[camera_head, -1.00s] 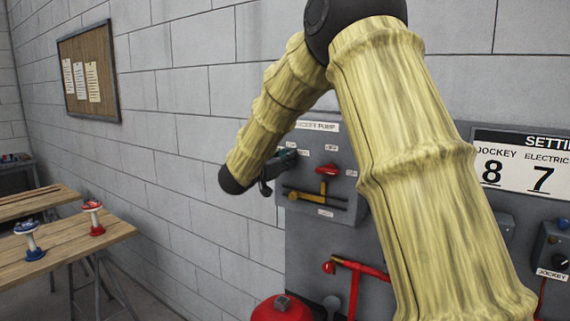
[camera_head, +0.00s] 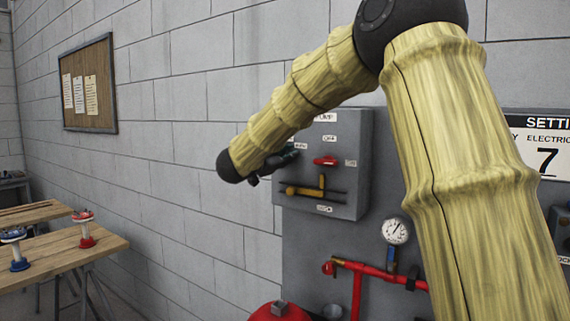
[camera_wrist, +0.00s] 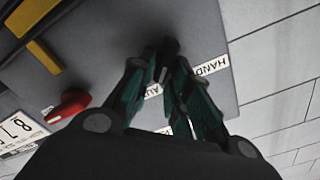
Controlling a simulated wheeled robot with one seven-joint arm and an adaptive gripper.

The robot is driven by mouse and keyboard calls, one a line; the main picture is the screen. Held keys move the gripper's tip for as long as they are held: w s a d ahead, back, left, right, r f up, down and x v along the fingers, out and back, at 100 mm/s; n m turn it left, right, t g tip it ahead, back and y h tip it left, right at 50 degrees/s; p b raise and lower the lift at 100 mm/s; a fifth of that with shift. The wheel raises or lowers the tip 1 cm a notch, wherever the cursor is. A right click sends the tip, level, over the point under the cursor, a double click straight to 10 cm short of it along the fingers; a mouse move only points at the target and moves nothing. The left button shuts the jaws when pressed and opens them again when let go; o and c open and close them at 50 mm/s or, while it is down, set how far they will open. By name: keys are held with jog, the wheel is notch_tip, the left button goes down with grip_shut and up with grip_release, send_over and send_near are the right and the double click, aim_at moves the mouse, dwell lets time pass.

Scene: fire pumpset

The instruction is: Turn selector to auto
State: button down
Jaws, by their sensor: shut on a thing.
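The grey control box (camera_head: 345,197) hangs on the wall panel; its label reads partly "PUMP". My gripper (camera_head: 290,153) reaches its left side, largely hidden behind my forearm. In the wrist view my gripper (camera_wrist: 167,62) has its teal fingers shut on a dark selector knob (camera_wrist: 169,46) on the box face. A small white mark shows low on the knob. A "HAND" label (camera_wrist: 211,65) lies right of the fingers, and a label partly reading "AU" (camera_wrist: 153,90) shows between them. I cannot tell exactly which label the mark points at.
A red knob (camera_head: 325,161) and a yellow lever (camera_head: 304,191) sit on the same box, close to my gripper. Below are red pipes (camera_head: 375,269) and a gauge (camera_head: 395,231). A wooden table (camera_head: 75,245) stands at left. Bare wall lies between.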

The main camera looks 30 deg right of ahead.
jog(key=shift+f, duration=0.1)
dwell(0.3)
jog(key=c, duration=1.5)
grip_release()
jog(key=shift+o, duration=0.2)
jog(key=v, duration=1.2)
jog(key=shift+s+d, duration=0.1)
